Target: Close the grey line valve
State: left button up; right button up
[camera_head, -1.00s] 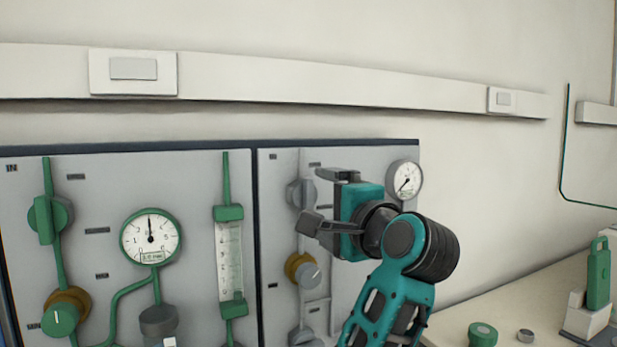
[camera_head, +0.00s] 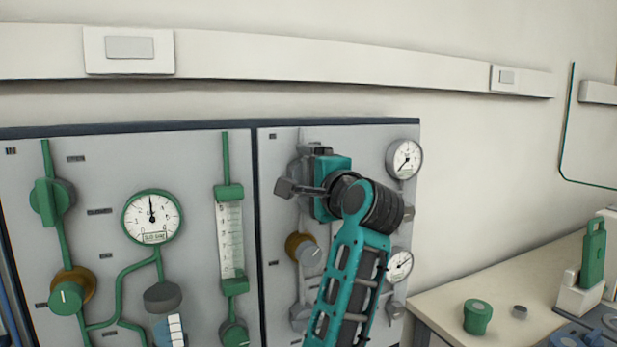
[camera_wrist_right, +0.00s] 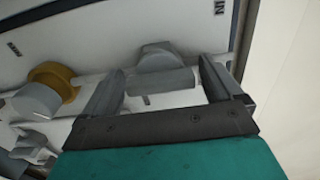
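The grey line valve (camera_head: 297,171) is at the top of the grey line on the right-hand panel, partly hidden by my right gripper. My right gripper (camera_head: 303,168) is right at this valve, its fingers apart on either side of it. In the wrist view the open fingers (camera_wrist_right: 160,85) have the grey valve handle (camera_wrist_right: 161,77) between them. I see a gap beside the left finger; contact with the right finger I cannot tell. My left gripper is not in view.
A brass-collared grey knob (camera_head: 308,252) sits below the valve. Gauges (camera_head: 404,159) are right of my arm. The left panel carries a green valve (camera_head: 47,201), a gauge (camera_head: 152,218) and a flow tube (camera_head: 230,240). A bench (camera_head: 450,303) with small items stands at right.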

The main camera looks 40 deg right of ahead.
jog(key=c, duration=0.9)
jog(key=shift+n, duration=0.3)
jog(key=n, duration=0.2)
jog(key=shift+n, duration=0.3)
jog(key=n, duration=1.4)
jog(key=shift+n, duration=0.4)
